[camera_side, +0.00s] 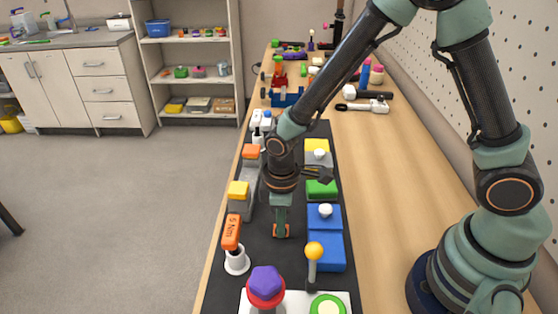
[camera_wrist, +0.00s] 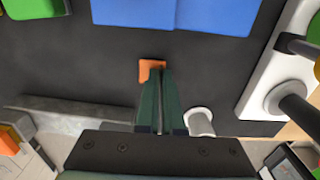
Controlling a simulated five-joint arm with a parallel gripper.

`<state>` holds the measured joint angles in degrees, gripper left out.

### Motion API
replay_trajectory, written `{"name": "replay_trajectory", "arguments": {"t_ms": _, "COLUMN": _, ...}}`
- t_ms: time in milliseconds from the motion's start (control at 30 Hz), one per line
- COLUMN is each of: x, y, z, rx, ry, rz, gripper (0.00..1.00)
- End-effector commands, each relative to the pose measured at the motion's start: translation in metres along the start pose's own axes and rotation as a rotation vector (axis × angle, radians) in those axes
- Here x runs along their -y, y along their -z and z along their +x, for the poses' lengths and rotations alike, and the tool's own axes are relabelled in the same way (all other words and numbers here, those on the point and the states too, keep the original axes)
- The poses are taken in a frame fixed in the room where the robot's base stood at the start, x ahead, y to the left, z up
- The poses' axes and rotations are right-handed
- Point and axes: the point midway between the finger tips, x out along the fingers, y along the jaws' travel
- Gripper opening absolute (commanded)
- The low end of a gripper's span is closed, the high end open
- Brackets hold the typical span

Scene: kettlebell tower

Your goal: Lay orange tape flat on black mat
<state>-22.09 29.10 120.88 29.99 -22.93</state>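The orange tape (camera_side: 275,232) is a small orange piece at the tips of my gripper (camera_side: 281,228), low over the black mat (camera_side: 262,262). In the wrist view the tape (camera_wrist: 146,72) shows left of and beyond the fingertips (camera_wrist: 159,72). The fingers are close together, with the tape's near part between or behind them. My gripper points down and looks shut on the tape. Part of the tape is hidden by the fingers. I cannot tell whether its underside touches the mat.
Blue blocks (camera_side: 328,252) stand right of the gripper, with a green block (camera_side: 322,189) behind them. An orange-handled tool (camera_side: 232,232) stands in a white holder at the left. A white panel with a purple knob (camera_side: 266,284) is in front. Bare mat surrounds the tape.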

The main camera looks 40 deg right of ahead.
Motion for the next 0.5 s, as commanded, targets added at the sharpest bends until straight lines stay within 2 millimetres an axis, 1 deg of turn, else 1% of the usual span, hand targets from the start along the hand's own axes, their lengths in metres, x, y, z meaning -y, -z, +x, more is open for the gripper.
{"name": "replay_trajectory", "arguments": {"t_ms": 500, "x": 0.0000, "y": -0.0001, "z": 0.0043, "rx": 0.001, "ry": 0.000, "rz": 0.000, "gripper": 0.00}}
